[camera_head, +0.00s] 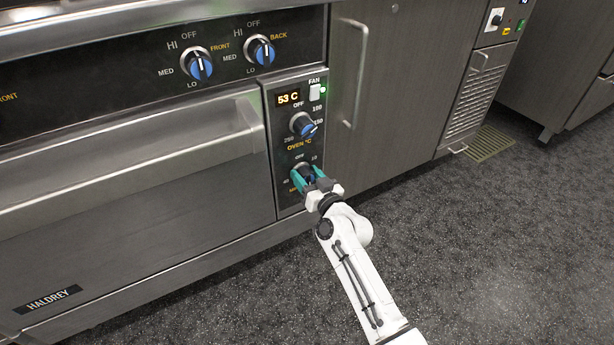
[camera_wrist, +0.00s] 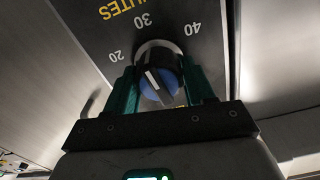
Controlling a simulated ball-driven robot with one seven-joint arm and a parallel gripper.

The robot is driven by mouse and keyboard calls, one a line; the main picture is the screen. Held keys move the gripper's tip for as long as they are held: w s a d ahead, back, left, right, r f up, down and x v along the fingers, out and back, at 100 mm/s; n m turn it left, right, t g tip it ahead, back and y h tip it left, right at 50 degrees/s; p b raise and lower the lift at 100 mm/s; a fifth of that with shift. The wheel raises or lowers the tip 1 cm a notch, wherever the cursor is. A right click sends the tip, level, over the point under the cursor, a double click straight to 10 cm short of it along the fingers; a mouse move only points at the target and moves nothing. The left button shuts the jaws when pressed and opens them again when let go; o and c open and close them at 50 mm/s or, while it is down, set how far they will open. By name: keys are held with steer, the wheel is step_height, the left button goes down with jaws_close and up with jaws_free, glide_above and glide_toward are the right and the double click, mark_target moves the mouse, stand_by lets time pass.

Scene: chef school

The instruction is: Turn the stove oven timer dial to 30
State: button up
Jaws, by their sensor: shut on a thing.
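The oven timer dial (camera_wrist: 158,84) is a black knob with a blue face and a white line. It shows in the wrist view below the printed 20, 30 and 40 and the word MINUTES. The white line is slanted; its upper end lies toward the side between 20 and 30, but its exact reading is unclear. My gripper (camera_wrist: 161,90) is shut on the dial, with one teal finger on each side. In the head view, my gripper (camera_head: 308,178) covers most of the dial, the lowest on the narrow control panel (camera_head: 284,192).
An oven temperature dial (camera_head: 302,125) sits just above, under a 53 C display (camera_head: 288,98) and a fan switch (camera_head: 315,92). The oven door handle (camera_head: 130,165) sticks out at left. A cabinet handle (camera_head: 355,70) stands at right. The floor in front is clear.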

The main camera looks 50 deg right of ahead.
steer(key=shift+c, duration=0.9)
steer(key=shift+m, duration=0.5)
steer(key=o, duration=1)
steer(key=shift+c, duration=0.2)
steer(key=shift+s, duration=0.1)
steer(key=v, duration=1)
steer(key=shift+s+p, duration=0.3)
steer(key=shift+p, duration=0.05)
steer(key=shift+a, duration=0.1)
